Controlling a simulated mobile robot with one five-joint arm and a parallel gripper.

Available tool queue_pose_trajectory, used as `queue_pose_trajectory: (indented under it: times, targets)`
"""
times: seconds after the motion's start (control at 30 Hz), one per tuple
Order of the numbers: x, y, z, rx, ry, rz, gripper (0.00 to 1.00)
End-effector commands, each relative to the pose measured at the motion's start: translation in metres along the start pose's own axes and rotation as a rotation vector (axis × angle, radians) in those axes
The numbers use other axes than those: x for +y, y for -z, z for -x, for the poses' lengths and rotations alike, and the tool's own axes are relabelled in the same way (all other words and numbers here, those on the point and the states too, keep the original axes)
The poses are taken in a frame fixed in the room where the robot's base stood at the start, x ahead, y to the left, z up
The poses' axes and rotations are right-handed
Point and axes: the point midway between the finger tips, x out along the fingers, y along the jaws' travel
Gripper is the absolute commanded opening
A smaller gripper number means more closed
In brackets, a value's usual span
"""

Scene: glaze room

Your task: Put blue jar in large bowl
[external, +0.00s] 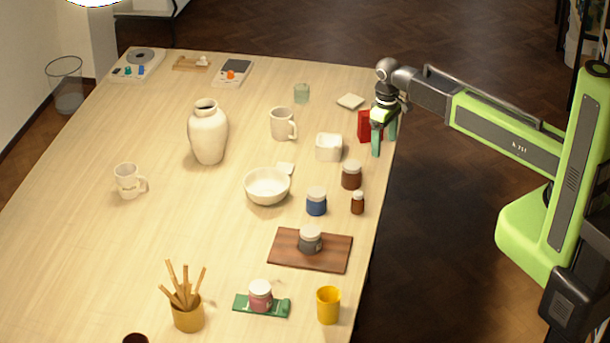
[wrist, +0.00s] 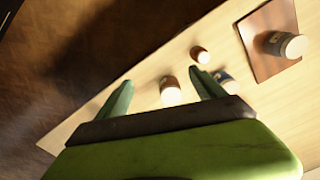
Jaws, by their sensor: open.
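The blue jar (external: 316,205) with a pale lid stands upright on the table, just right of and slightly in front of the large white bowl (external: 267,190). The bowl looks empty. My gripper (external: 384,143) is open and empty at the table's right edge, beyond the jar and to its right, with its fingers pointing down. In the wrist view, the blue jar (wrist: 226,79) is partly hidden behind the right finger of my gripper (wrist: 161,80). I cannot make out the bowl there.
A brown jar (external: 351,176) and a small brown bottle (external: 357,204) stand close to the blue jar. A grey jar (external: 310,241) stands on a wooden board (external: 283,259) in front. A red box (external: 365,126) is beside my gripper. A white square container (external: 328,148) stands behind the brown jar.

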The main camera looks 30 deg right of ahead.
Motion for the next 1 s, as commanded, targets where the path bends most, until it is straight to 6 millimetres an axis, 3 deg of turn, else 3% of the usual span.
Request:
queue_pose_trajectory:
  times: [0.03,0.1,0.2,0.3,0.77,0.87,1.0]
  targets:
    - [0.031,-0.047,0.0,0.0,0.001,-0.101,0.79]
    - [0.062,-0.087,0.0,0.0,0.001,-0.223,0.79]
    - [0.089,-0.125,0.0,0.0,0.001,-0.341,0.79]
    - [0.1,-0.14,0.0,0.0,0.001,-0.394,0.79]
    - [0.101,-0.138,0.0,0.0,0.001,-0.432,0.83]
    - [0.102,-0.137,0.0,0.0,0.001,-0.587,0.83]
    - [0.115,-0.101,0.0,0.0,0.001,-0.983,0.83]
